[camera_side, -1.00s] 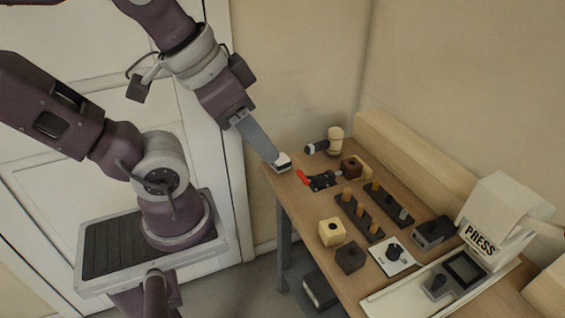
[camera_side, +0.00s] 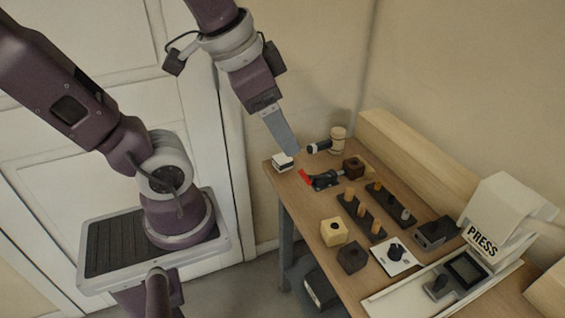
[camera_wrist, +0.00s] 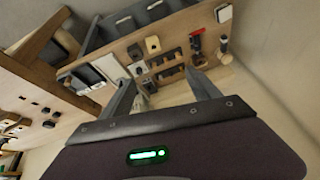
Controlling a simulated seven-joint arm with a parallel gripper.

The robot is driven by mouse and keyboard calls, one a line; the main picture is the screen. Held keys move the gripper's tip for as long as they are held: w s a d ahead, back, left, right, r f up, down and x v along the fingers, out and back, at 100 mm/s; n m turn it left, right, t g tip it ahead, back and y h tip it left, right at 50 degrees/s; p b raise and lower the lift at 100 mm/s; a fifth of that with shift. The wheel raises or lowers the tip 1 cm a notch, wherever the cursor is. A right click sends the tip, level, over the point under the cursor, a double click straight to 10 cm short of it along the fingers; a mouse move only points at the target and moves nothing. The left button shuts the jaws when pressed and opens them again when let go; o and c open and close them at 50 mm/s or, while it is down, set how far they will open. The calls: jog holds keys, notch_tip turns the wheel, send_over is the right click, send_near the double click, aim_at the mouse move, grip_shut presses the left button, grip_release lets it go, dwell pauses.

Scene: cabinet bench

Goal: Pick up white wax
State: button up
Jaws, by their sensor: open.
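A small white block with a dark band (camera_side: 283,161) sits at the far left corner of the bench. It is the likeliest white wax, though I cannot be sure of its name. In the wrist view a white piece (camera_wrist: 223,13) lies near the bench edge and looks like the same block. My gripper (camera_side: 296,150) is above the bench, to the right of the block and apart from it. In the wrist view my gripper (camera_wrist: 160,78) has its two fingers spread, with nothing clearly held between them.
A red-handled clamp (camera_side: 322,179) and a mallet (camera_side: 337,139) are close to my gripper. Peg racks (camera_side: 361,214), a pale block (camera_side: 333,232), a dark block (camera_side: 351,257) and the press (camera_side: 490,225) fill the bench further right. Bare wood shows at the front left edge.

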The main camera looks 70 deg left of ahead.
jog(key=w+a+f+m+g, duration=0.2)
jog(key=w+a+f+m, duration=0.15)
jog(key=w+a, duration=0.55)
jog(key=m+g, duration=0.3)
jog(key=m, duration=0.8)
send_over(283, 157)
jog(key=a, duration=0.1)
jog(key=shift+h, duration=0.3)
jog(key=f, duration=2.2)
jog(key=shift+w+a+f, duration=0.1)
jog(key=shift+w+a, duration=0.1)
jog(key=shift+w, duration=0.1)
jog(key=f, duration=0.2)
jog(key=d+f, duration=0.1)
jog(key=f, duration=0.4)
jog(key=shift+s+d+f, duration=0.15)
jog(key=shift+s, duration=0.2)
jog(key=c, duration=1.5)
notch_tip(283, 157, up, 10)
jog(key=shift+r, duration=0.1)
jog(key=o, duration=0.6)
jog(key=c, duration=0.4)
